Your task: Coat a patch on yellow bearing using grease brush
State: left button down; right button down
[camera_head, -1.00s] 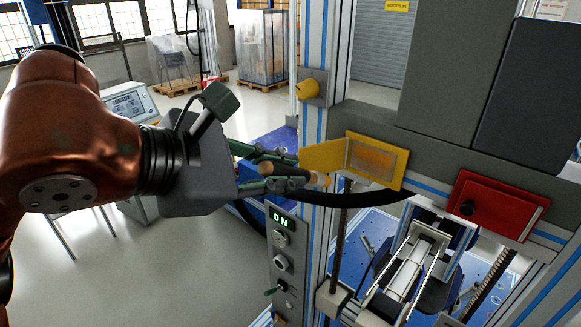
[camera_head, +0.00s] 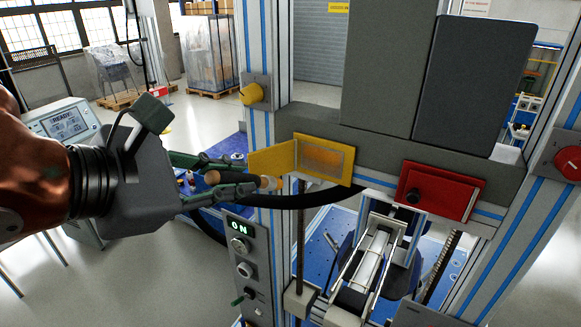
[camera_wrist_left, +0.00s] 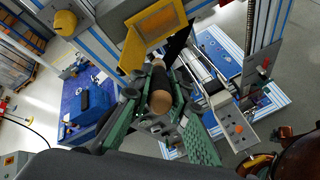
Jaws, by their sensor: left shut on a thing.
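The yellow bearing housing (camera_head: 338,180) is on the grey beam with its yellow cover (camera_head: 271,160) swung open to the left. An orange-brown patch (camera_head: 322,158) shows inside its frame. My left gripper (camera_head: 238,178) is shut on the grease brush (camera_head: 240,180), which has a dark middle and tan ends. The brush's tan end lies just below the open cover, left of the patch; contact cannot be told. In the left wrist view the brush (camera_wrist_left: 160,92) lies between the green fingers, below the yellow housing (camera_wrist_left: 155,28). My right gripper is not in view.
A red box (camera_head: 440,188) with a black knob is right of the yellow housing. A yellow knob (camera_head: 252,94) is on the left post. A control panel (camera_head: 241,245) reading ON stands below the gripper. A black hose curves beneath the yellow housing.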

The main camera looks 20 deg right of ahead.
pick_arm(q)
jog(key=shift+w+d, duration=0.1)
jog(key=shift+w+d+p, duration=0.3)
jog(key=shift+w+d, duration=0.05)
jog(key=shift+d, duration=0.1)
jog(key=shift+w+d+p, duration=0.45)
jog(key=shift+w+d, duration=0.5)
jog(key=shift+d, duration=0.3)
jog(key=shift+w+d+p, duration=0.45)
jog(key=shift+w+d, duration=0.5)
jog(key=shift+d, duration=0.25)
jog(key=shift+w+d, duration=0.5)
jog(key=shift+d, duration=0.05)
jog(key=shift+s, duration=0.15)
